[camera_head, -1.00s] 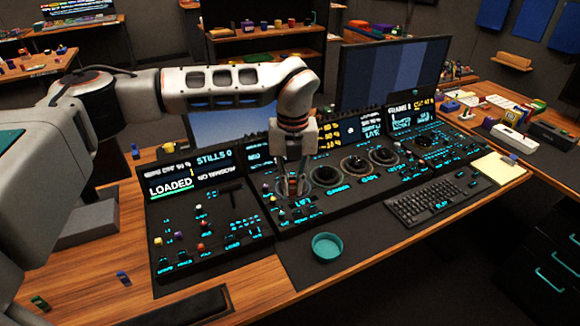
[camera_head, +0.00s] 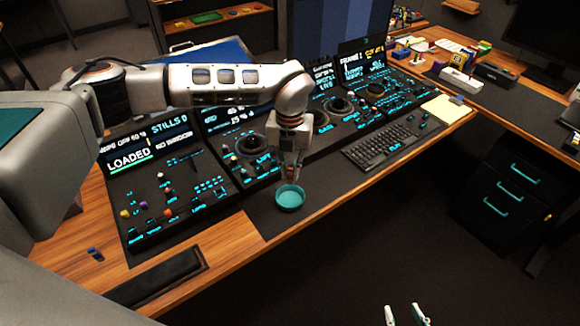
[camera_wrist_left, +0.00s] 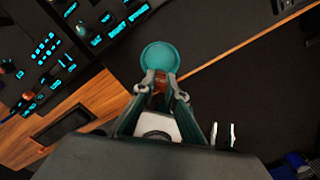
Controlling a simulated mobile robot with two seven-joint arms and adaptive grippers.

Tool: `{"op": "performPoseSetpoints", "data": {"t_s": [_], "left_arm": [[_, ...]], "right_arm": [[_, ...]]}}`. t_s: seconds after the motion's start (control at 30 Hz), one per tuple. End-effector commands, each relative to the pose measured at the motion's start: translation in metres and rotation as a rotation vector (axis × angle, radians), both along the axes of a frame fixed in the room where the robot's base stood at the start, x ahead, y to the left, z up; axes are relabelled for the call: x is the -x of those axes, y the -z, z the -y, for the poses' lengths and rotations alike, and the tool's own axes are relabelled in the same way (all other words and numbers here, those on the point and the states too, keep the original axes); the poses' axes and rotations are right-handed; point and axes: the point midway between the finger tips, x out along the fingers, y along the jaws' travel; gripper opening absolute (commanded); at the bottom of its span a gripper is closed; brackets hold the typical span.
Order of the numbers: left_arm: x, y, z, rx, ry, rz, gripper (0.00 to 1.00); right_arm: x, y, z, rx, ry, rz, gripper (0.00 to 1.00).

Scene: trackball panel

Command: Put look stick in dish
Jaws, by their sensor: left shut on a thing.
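The dish (camera_head: 289,204) is a small round teal bowl on the dark desk mat. It also shows in the left wrist view (camera_wrist_left: 160,56), just beyond my fingertips. My left gripper (camera_head: 290,176) points down at the dish's back rim, seemingly over it; I cannot tell the exact height. In the left wrist view my left gripper (camera_wrist_left: 161,90) is shut on a small orange-brown piece (camera_wrist_left: 159,86), apparently the look stick, mostly hidden by the fingers. My right gripper (camera_head: 405,316) shows only its two pale fingertips at the bottom edge, apart, with nothing visible between them.
The lit control panel (camera_head: 190,207) with knobs and buttons lies left of and behind the dish. A keyboard (camera_head: 378,144) lies to the right. The mat (camera_head: 335,178) between dish and keyboard is clear. A dark padded bar (camera_head: 160,277) lies along the desk's front left.

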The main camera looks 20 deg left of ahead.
Motion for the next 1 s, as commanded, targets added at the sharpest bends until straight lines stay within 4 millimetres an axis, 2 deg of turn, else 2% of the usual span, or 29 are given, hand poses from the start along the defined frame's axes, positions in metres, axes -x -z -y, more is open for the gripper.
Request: {"op": "performPoseSetpoints", "data": {"t_s": [0.03, 0.27, 0.6, 0.77, 1.0], "left_arm": [[0.000, 0.009, 0.000, 0.000, 0.000, -0.001, 0.01], [0.000, 0.035, 0.000, 0.000, -0.001, -0.003, 0.01], [0.001, 0.071, 0.000, 0.000, -0.001, -0.003, 0.01], [0.000, 0.078, 0.000, 0.000, -0.001, -0.002, 0.01], [0.000, 0.078, 0.000, 0.000, -0.001, 0.000, 0.01]], "right_arm": [[-0.001, 0.005, 0.000, -0.001, 0.000, 0.003, 0.40], [0.000, 0.022, 0.001, 0.001, -0.001, 0.003, 0.40], [0.010, 0.058, 0.004, 0.006, 0.000, -0.026, 0.40], [0.013, 0.068, 0.004, 0.007, 0.000, -0.036, 0.40], [0.012, 0.066, 0.004, 0.008, 0.000, -0.033, 0.40]]}}
